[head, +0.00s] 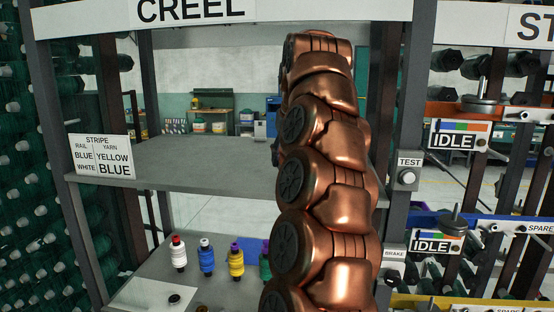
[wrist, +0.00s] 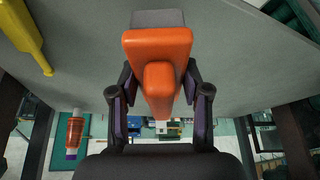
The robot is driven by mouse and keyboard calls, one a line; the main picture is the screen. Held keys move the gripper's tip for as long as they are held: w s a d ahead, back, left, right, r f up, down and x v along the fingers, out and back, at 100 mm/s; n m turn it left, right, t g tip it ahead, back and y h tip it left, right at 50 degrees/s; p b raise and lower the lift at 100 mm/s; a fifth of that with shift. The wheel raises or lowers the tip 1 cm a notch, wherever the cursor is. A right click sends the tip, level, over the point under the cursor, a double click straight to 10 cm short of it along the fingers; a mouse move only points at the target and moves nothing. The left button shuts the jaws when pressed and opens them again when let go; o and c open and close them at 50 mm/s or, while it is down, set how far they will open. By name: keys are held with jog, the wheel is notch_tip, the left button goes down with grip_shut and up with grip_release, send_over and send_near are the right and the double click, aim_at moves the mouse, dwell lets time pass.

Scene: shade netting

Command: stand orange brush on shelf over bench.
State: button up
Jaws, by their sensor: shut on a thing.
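The orange brush (wrist: 158,45) is in the wrist view, with a broad orange block, a narrower orange part towards me and a grey part at its far end. My gripper (wrist: 157,92) is shut on it, with one dark finger on each side. The brush's far end overlaps a grey surface (wrist: 240,45); I cannot tell whether they touch. In the head view, the grey shelf (head: 190,165) spans the frame above the bench (head: 215,292).
Several yarn spools (head: 236,262) stand on the bench. A yellow object (wrist: 25,35) lies against the grey surface in the wrist view. A post with a TEST button (head: 407,178) stands right of my arm. The shelf's visible left part is bare.

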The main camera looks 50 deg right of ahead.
aim_at(281, 155)
jog(key=shift+w+d+f+p, duration=0.15)
jog(key=shift+w+p, duration=0.1)
jog(key=shift+w, duration=0.4)
jog(key=shift+w+d+r+p, duration=0.1)
jog(key=shift+w+p, duration=0.1)
jog(key=shift+w, duration=0.45)
jog(key=shift+w+d+f+p, duration=0.15)
jog(key=shift+w+p, duration=0.1)
jog(key=shift+w, duration=0.4)
jog(key=shift+w+f, duration=0.1)
jog(key=shift+w, duration=0.05)
jog(key=shift+f, duration=0.2)
jog(key=shift+f+p, duration=0.7)
jog(key=shift+f, duration=0.75)
jog(key=shift+f, duration=0.1)
jog(key=o, duration=1)
jog(key=shift+r, duration=0.25)
jog(key=shift+b+v, duration=0.75)
jog(key=shift+v, duration=2.85)
